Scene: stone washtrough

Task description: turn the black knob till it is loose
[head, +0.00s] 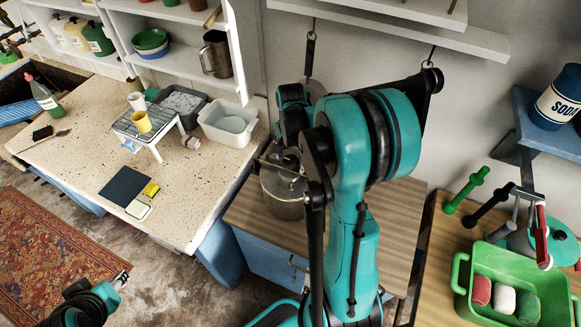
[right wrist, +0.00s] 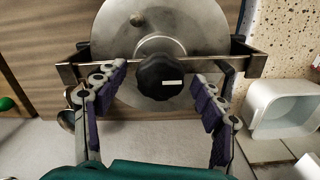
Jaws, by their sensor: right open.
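The black knob (right wrist: 160,77), lobed and with a small white mark, sits at the middle of a metal crossbar (right wrist: 85,72) over the round lid (right wrist: 185,28) of a steel pot (head: 283,200). My right gripper (right wrist: 160,80) is open, with a purple-padded finger on each side of the knob; gaps show between the pads and the knob. In the head view my right arm hides most of the knob and gripper. My left gripper (head: 121,280) is at the lower left, far from the pot; its jaws are too small to read.
The pot stands on a wood-topped counter (head: 385,215). Left of it, a speckled worktop (head: 75,155) holds a white tub (head: 228,122), a wire rack (head: 150,128) and a dark mat (head: 125,186). A green crate (head: 460,280) stands at right. A shelf (head: 395,12) hangs above.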

